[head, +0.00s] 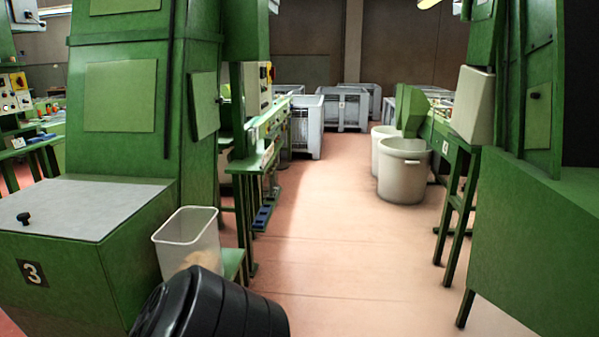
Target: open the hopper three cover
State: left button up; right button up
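The hopper marked 3 (60,290) is a green box at the lower left of the head view. Its cover (85,205) is a flat grey panel on top, with a small black knob (24,218) near its front left corner. The cover lies flat and looks shut. A tall green machine body (120,110) rises behind it. Neither my left nor my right gripper shows in the head view.
A translucent bin (190,243) stands right of the hopper. A black ribbed thing (215,308) is at the bottom edge. The pinkish floor (340,240) is clear down the aisle. Pale round bins (403,172) and green machinery (540,235) line the right; grey crates (345,110) stand far back.

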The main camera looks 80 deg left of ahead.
aim_at(89, 211)
jog(key=u, duration=3.25)
jog(key=k, duration=0.3)
jog(key=u, duration=1.75)
jog(key=i, duration=0.75)
jog(key=z, duration=0.1)
